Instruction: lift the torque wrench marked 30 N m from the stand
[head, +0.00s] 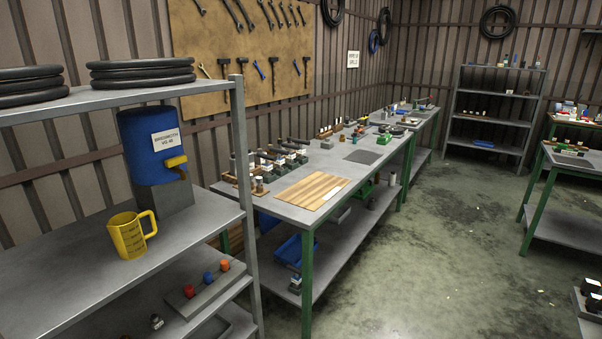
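On the long grey workbench, near its back edge against the wall, a dark stand (271,173) carries several dark-handled tools (287,151) with pale labels below them. They look like torque wrenches, but they are small and far off. No marking can be read, so I cannot tell which one is marked 30 N m. My gripper is not in view.
A near shelf (70,262) at left holds a blue dispenser (150,150) and a yellow measuring jug (129,237). The workbench (290,212) bears a wooden board (310,187). Open concrete floor (430,240) lies right of the bench. A table (575,160) stands at far right.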

